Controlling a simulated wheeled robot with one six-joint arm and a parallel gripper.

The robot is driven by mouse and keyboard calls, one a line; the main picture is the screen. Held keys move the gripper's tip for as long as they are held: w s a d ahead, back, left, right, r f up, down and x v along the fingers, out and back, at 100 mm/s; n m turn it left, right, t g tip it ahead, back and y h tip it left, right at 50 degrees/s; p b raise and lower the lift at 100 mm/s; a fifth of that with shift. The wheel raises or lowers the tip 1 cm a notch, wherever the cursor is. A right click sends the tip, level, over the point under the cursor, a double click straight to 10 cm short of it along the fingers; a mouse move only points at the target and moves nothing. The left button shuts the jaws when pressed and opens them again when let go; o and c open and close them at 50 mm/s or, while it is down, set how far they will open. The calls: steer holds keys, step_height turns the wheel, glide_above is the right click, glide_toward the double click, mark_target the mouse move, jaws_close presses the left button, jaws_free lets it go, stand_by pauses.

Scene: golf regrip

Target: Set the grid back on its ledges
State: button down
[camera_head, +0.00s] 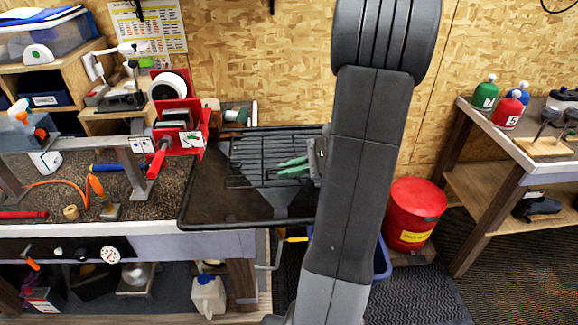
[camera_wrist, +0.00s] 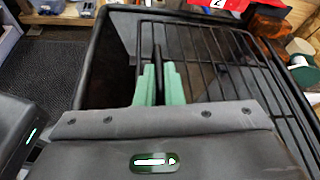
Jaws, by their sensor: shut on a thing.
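The grid (camera_head: 262,152) is a dark wire rack over the black tray (camera_head: 202,205) in the head view. In the wrist view the grid (camera_wrist: 215,50) fills the upper middle and right, inside or over the tray's dark walls (camera_wrist: 108,55). My gripper (camera_wrist: 157,82), with green fingers, is shut on a bar of the grid at its near edge. In the head view my gripper (camera_head: 293,168) shows at the grid's right side. My arm hides the tray's right end. I cannot tell whether the grid touches its ledges.
A red vise-like tool (camera_head: 180,125) stands on the bench left of the tray. A red bin (camera_head: 413,215) stands on the floor at right. A side bench (camera_head: 520,145) with bottles is at far right.

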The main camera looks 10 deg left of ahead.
step_height(320, 180, down, 7)
steer(key=b, duration=0.3)
steer(key=shift+f+b, duration=0.15)
steer(key=shift+b, duration=0.2)
steer(key=shift+f+b, duration=0.85)
steer(key=shift+f, duration=0.65)
stand_by(1.0)
steer(key=c, duration=1.5)
jaws_free()
steer(key=b+v, duration=0.1)
steer(key=v, duration=1.2)
steer(key=shift+w+d+b, duration=0.1)
steer(key=shift+d+b, duration=0.25)
steer(key=shift+d, duration=0.05)
steer(key=p+x, duration=0.1)
steer(key=x, duration=1.2)
steer(key=shift+a+p, duration=0.35)
steer(key=shift+a, duration=0.05)
steer(key=shift+r, duration=0.3)
steer(key=shift+f, duration=0.15)
